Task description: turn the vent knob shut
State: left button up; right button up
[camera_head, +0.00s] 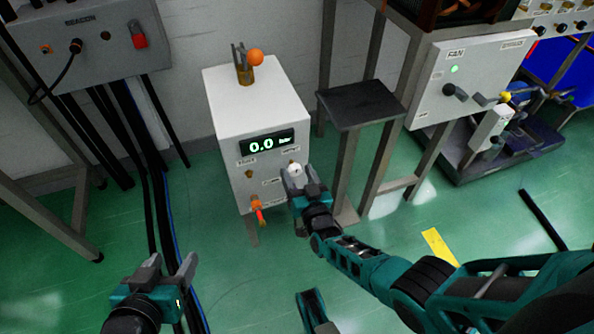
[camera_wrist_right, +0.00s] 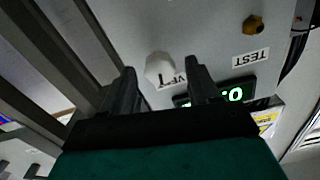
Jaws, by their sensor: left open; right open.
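The vent knob is a white knob (camera_head: 294,169) on the front of the white box (camera_head: 258,105), below and right of its green display. In the right wrist view the pale knob (camera_wrist_right: 160,68) stands between the two dark fingertips, next to a partly hidden label. My right gripper (camera_head: 296,177) is open at the knob, one finger on each side; I cannot tell whether either finger touches it. It also shows in the right wrist view (camera_wrist_right: 160,72). My left gripper (camera_head: 169,267) is open and empty, low at the left, away from the box.
The display (camera_head: 267,144) reads 0.0. An orange-handled valve (camera_head: 258,213) hangs low on the box front, and a fitting with an orange ball (camera_head: 255,58) stands on top. A dark-topped stand (camera_head: 360,104) is close on the right. Cables hang at the left.

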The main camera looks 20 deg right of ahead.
jog(key=shift+s, duration=0.1)
jog(key=shift+c, duration=0.4)
jog(key=c, duration=1)
jog(key=shift+o, duration=0.2)
